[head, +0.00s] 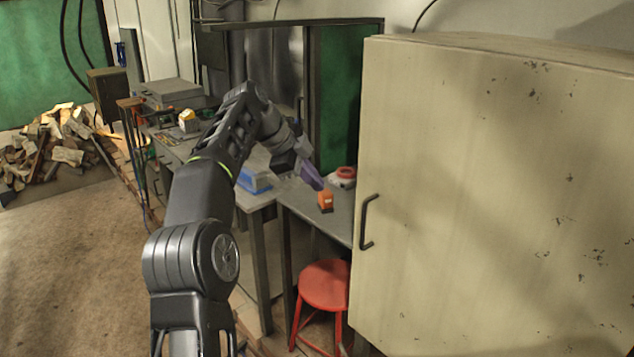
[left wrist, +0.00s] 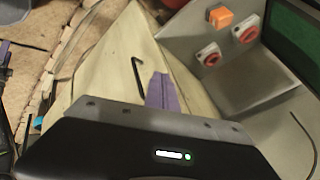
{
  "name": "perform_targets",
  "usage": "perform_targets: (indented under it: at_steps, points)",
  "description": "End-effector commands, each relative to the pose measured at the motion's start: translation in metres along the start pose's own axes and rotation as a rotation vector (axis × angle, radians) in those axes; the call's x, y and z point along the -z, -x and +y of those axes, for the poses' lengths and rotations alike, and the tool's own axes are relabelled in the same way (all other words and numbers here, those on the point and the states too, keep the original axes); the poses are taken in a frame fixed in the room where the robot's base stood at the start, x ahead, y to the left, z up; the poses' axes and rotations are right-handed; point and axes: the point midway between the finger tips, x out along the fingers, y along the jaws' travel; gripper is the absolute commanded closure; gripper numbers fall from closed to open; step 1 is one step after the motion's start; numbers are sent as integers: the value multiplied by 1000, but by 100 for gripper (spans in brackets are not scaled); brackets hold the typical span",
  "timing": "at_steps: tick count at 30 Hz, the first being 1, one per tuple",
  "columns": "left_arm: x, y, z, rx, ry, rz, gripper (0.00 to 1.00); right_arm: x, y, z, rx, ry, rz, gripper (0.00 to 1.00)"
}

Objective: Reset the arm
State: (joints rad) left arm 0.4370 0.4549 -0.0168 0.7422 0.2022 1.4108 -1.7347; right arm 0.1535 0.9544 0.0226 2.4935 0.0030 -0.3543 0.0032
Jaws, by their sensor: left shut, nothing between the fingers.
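My left arm reaches forward from the bottom of the head view and bends down to the right at its far end. My left gripper (head: 312,177) has purple fingers and hangs over the workbench, left of the beige cabinet. In the left wrist view its purple fingers (left wrist: 162,93) are together and hold nothing. In the head view the fingers appear beside an orange block (head: 325,201) and a red and white round item (head: 343,177); I cannot tell the exact gap. My right gripper is in neither view.
The large beige cabinet (head: 490,200) fills the right, its black handle (head: 367,222) facing me. A red stool (head: 325,286) stands below the bench. A blue box (head: 254,181) lies on the bench. A wood pile (head: 50,150) is far left. Floor (head: 70,270) at left is clear.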

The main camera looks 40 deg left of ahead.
Motion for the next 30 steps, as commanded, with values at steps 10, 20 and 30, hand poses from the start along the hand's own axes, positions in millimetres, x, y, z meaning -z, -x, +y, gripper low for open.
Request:
perform_targets:
  at_steps: [10, 20, 30]
  points:
    - [0, -2, 0, -2, 4, 0, 100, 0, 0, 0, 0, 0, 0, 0]
    - [-15, -113, 31, -77, 232, -23, 100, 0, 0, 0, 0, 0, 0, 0]
    - [-31, -325, 198, -214, 735, -156, 100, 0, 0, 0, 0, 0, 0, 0]
